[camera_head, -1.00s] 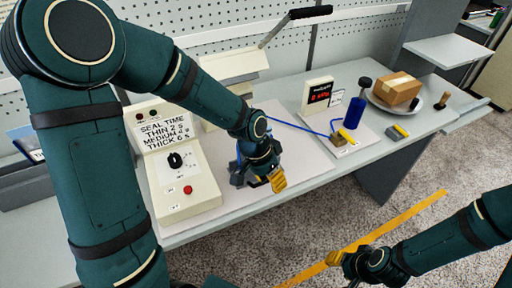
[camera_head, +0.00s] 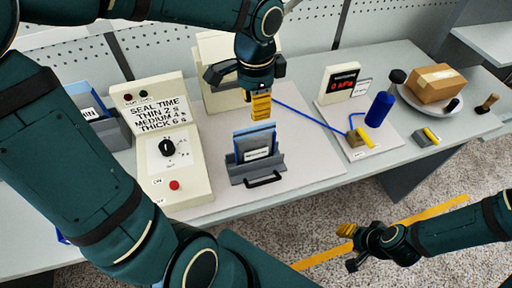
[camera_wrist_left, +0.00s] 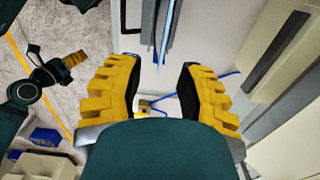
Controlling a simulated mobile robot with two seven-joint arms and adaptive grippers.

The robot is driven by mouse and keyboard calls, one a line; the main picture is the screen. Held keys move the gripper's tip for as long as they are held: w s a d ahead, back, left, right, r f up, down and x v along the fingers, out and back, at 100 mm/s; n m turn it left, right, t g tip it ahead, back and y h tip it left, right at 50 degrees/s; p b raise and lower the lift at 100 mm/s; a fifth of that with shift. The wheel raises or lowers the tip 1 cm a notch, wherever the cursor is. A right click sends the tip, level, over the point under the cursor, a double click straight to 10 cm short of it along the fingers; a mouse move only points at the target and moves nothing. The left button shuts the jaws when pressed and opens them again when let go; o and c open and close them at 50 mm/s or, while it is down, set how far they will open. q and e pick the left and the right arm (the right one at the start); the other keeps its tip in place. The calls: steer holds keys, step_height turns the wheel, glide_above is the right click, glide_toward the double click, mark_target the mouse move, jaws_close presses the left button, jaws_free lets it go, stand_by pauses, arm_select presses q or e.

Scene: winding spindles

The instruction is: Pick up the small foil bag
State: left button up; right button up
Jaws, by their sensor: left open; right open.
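A grey holder (camera_head: 258,176) with a black front handle stands on the pale bench mat. A thin blue-edged, greyish bag with a white label (camera_head: 256,152) stands upright in it; it looks like a foil bag, but I cannot tell its size class. My left gripper (camera_head: 259,106) is open and empty above and just behind this bag, pointing down. In the left wrist view the gripper's yellow fingers (camera_wrist_left: 158,95) are spread apart, and the bag (camera_wrist_left: 167,35) shows edge-on beyond them, untouched. My right gripper (camera_head: 348,246) is open and empty, low in front of the bench.
A control box (camera_head: 170,160) with a dial stands left of the holder. A pressure display (camera_head: 342,84), a blue bottle (camera_head: 379,110) and a cardboard box (camera_head: 435,83) stand right. The front mat is clear.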

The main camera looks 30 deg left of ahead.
mark_target(255, 127)
arm_select(q)
steer(key=f, duration=0.3)
steer(key=f+b, duration=0.1)
steer(key=f, duration=0.5)
steer(key=shift+w+a+b, duration=0.15)
steer(key=shift+a+b, duration=0.1)
steer(key=shift+b, duration=0.15)
steer(key=shift+r, duration=0.1)
jaws_close()
